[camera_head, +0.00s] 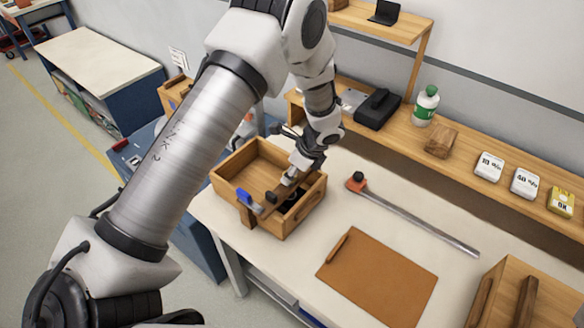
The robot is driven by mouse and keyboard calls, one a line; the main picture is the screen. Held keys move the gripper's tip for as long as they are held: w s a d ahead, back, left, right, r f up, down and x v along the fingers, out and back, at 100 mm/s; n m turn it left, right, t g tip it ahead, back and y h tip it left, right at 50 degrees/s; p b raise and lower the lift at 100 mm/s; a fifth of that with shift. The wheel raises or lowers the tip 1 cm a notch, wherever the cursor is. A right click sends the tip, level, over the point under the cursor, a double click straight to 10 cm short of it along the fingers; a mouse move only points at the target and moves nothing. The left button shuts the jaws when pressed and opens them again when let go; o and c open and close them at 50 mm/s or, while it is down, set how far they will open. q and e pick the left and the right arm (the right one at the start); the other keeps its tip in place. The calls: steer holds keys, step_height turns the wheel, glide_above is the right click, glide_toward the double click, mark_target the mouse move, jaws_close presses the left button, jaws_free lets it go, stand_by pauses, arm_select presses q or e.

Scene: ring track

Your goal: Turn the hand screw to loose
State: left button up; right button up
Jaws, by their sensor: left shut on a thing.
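My left gripper (288,180) reaches down over the open wooden box (231,171) on the pale workbench. It is shut on part of what looks like the hand screw (262,206), a small piece with brown wood, dark parts and a blue end (243,196). The hand screw lies across the box's near left wall, with a brown block hanging outside it. The gripper and wrist hide part of it, so its jaw gap and exact grip point cannot be told. My right gripper is out of view.
A long metal bar with a red and black head (358,182) lies right of the box. A brown clipboard (378,278) lies in front. A wooden crate (518,295) stands at front right. A back shelf holds a green-and-white bottle (426,105), a wood block (440,141) and small packs.

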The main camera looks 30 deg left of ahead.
arm_select(q)
steer(key=n+g, duration=0.1)
steer(key=n, duration=0.1)
steer(key=shift+n, duration=0.4)
steer(key=n+g, duration=0.1)
steer(key=n, duration=0.1)
steer(key=shift+w+a+f+n+h, duration=0.1)
steer(key=shift+n+h, duration=0.3)
steer(key=n+g+h, duration=0.1)
steer(key=n, duration=0.3)
steer(key=shift+a+b, duration=0.1)
steer(key=shift+b, duration=0.2)
steer(key=n+g+h, duration=0.1)
steer(key=n, duration=0.3)
steer(key=shift+a, duration=0.1)
steer(key=n+h, duration=0.1)
steer(key=n, duration=0.1)
steer(key=n+h, duration=0.1)
steer(key=n, duration=0.2)
steer(key=shift+a+n+h, duration=0.1)
steer(key=shift+n+h, duration=0.2)
steer(key=shift+h, duration=0.1)
steer(key=n+h, duration=0.1)
steer(key=n, duration=0.2)
steer(key=n+h, duration=0.1)
steer(key=n, duration=0.1)
steer(key=shift+a+f+n+t+p, duration=0.1)
steer(key=shift+n+t+p, duration=0.2)
steer(key=shift+n, duration=0.1)
